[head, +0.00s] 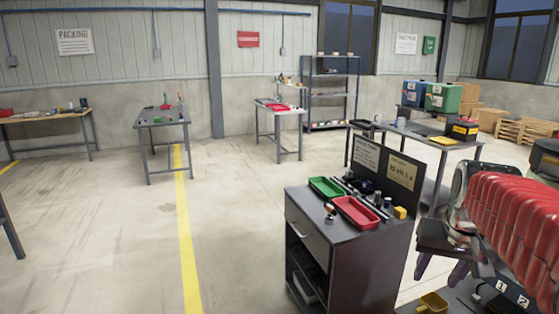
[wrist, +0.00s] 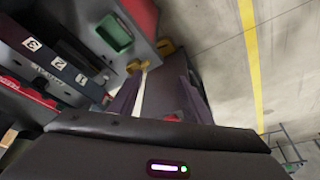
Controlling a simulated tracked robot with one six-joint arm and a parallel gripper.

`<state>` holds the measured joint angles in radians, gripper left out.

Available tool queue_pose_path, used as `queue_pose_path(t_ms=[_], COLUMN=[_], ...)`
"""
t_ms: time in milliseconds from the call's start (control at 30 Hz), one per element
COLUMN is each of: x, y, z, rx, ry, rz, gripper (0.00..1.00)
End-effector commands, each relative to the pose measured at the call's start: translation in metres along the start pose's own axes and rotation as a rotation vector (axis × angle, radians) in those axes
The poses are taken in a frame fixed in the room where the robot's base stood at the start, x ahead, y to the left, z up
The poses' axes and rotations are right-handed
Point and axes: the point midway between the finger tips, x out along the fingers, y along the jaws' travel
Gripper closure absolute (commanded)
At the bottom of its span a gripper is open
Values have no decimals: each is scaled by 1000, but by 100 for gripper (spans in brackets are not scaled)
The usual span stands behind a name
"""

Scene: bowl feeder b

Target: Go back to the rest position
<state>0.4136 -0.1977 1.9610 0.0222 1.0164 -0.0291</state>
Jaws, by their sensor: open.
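My gripper (head: 441,279) hangs below my red-sleeved arm at the right of the head view. Its two dark purple fingers are spread apart and point down. In the wrist view my gripper (wrist: 160,84) also shows its fingers apart, with nothing visible held between them. A yellow scoop-like piece (head: 432,304) lies below the gripper at the bottom edge of the head view, apart from the fingers.
A dark cabinet (head: 350,247) with a green tray (head: 326,188) and a red tray (head: 356,213) stands left of my gripper. A numbered unit (head: 512,292) is at lower right. Tables line the back. The floor (head: 235,215) left of the cabinet is clear.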

Motion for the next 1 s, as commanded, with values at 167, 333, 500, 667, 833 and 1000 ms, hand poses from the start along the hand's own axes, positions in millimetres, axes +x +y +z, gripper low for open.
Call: queue_pose_path(t_ms=[167, 333, 500, 667, 833, 1000], x=[3, 8, 11, 11, -2, -11], y=[-30, -53, -71, -86, -101, -111], z=[53, 100, 146, 184, 202, 204], rx=[-62, -123, -190, -261, -327, -360], ry=[9, 20, 35, 53, 100, 127], rz=[-21, -42, -67, -95, -131, -151], gripper=[56, 56, 56, 56, 56, 56])
